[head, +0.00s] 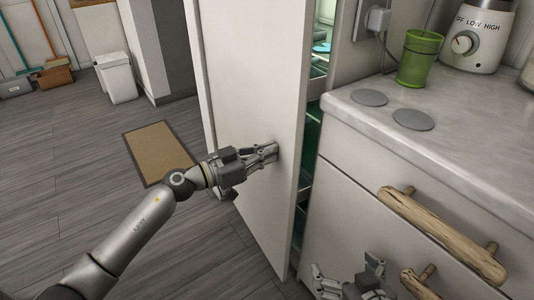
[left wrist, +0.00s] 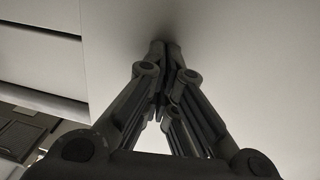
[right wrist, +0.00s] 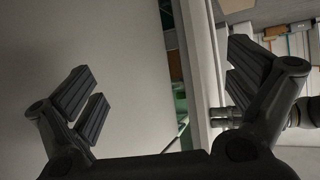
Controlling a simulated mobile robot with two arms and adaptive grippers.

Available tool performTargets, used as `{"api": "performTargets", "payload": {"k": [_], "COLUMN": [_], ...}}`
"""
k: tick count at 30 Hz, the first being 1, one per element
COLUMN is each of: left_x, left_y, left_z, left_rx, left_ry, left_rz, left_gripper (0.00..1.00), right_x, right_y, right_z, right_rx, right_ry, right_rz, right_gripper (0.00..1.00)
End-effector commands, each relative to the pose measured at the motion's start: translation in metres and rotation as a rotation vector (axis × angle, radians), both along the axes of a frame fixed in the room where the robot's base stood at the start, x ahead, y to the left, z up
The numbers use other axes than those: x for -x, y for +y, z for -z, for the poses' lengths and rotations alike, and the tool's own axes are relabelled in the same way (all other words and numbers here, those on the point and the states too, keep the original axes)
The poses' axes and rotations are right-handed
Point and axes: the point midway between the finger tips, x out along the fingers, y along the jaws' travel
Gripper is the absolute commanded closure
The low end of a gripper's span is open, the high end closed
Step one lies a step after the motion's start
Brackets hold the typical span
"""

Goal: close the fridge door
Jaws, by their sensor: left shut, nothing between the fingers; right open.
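The white fridge door (head: 248,80) stands partly open in the head view, with a narrow gap along its right edge. Green-lit shelves (head: 320,62) show through the gap. My left gripper (head: 276,152) is shut and empty, its fingertips at the door's outer face, seemingly touching it. In the left wrist view its closed fingertips (left wrist: 164,46) meet the pale door surface (left wrist: 240,60). My right gripper (head: 345,280) is open and empty, low in front of the counter drawers. In the right wrist view the door's edge (right wrist: 200,70) and the gap lie between its fingers.
The counter (head: 460,130) at right holds a green cup (head: 418,58) and a blender base (head: 478,38). Driftwood handles (head: 440,232) stick out from the drawers near my right gripper.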

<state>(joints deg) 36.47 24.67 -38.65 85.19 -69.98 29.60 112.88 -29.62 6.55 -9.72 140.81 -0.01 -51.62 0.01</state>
Motion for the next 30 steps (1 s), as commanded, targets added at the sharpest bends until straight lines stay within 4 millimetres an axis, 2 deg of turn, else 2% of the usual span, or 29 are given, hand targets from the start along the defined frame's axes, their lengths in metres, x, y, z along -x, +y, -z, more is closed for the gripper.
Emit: {"api": "performTargets", "payload": {"k": [5, 8, 17, 21, 24, 30], "left_x": [-0.003, -0.006, -0.014, -0.022, -0.029, -0.028], "left_y": [-0.006, -0.01, -0.025, -0.041, -0.05, -0.047], "left_z": [-0.003, -0.004, -0.004, -0.007, -0.004, 0.0], "left_rx": [0.004, 0.006, 0.005, 0.008, 0.005, 0.004], "left_ry": [0.001, 0.002, 0.003, 0.004, 0.001, -0.002], "left_rz": [-0.011, -0.021, -0.055, -0.086, -0.109, -0.107], "left_gripper": [1.0, 1.0, 1.0, 1.0, 1.0, 1.0], "right_x": [0.017, 0.033, 0.092, 0.124, 0.123, 0.122], "right_y": [-0.007, -0.013, -0.033, -0.043, -0.043, -0.043], "right_z": [0.012, 0.023, 0.049, 0.064, 0.083, 0.083], "right_rx": [0.027, 0.049, 0.116, 0.15, 0.154, 0.152], "right_ry": [0.116, 0.217, 0.528, 0.703, 0.729, 0.719], "right_rz": [0.009, 0.016, 0.04, 0.051, 0.051, 0.051], "right_gripper": [0.0, 0.0, 0.0, 0.0, 0.0, 0.0]}}
